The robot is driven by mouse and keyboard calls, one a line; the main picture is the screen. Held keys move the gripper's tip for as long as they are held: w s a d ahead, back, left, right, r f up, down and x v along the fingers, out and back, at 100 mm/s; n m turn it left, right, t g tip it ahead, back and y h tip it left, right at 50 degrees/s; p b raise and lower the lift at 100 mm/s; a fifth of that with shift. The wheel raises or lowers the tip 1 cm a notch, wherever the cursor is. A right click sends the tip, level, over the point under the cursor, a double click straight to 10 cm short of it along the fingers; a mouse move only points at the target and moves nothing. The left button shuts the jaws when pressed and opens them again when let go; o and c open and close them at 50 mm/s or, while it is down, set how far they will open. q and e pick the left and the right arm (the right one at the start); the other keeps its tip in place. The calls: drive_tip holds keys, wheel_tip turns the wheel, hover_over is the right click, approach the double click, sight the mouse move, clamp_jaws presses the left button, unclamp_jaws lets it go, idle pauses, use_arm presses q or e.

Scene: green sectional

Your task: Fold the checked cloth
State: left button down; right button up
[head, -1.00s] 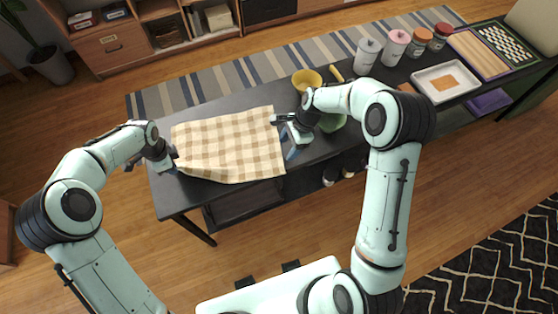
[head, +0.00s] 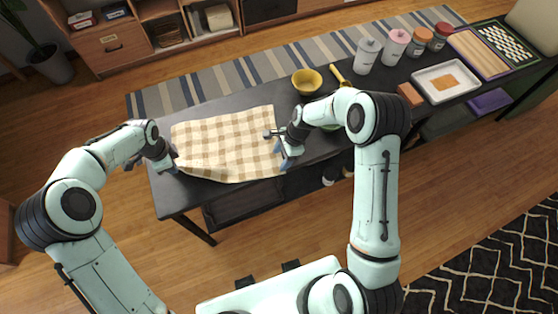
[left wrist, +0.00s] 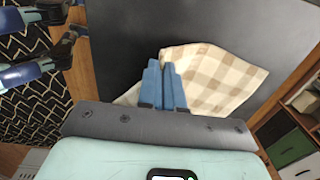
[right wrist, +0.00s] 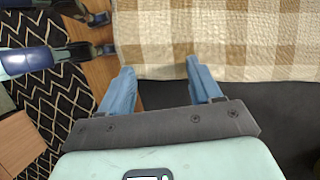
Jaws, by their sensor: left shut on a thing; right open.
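The beige and white checked cloth (head: 228,143) lies spread on the dark table, with its near left corner slightly raised and rumpled. My left gripper (head: 174,168) is at that corner, and in the left wrist view its blue fingers (left wrist: 165,84) are shut on the cloth (left wrist: 212,78). My right gripper (head: 275,143) is at the cloth's right edge near its near right corner. In the right wrist view its fingers (right wrist: 158,75) are spread apart, with the cloth's edge (right wrist: 215,45) just in front of and partly between the tips.
A yellow bowl (head: 307,82), an orange-brown block (head: 410,95), a white tray (head: 446,82) and several lidded jars (head: 367,54) stand to the right on the table (head: 180,198). A green thing is mostly hidden behind my right arm.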

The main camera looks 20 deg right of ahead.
drive_tip(key=shift+f, duration=0.1)
drive_tip(key=shift+s+f, duration=0.1)
clamp_jaws()
drive_tip(key=shift+r, duration=2.6)
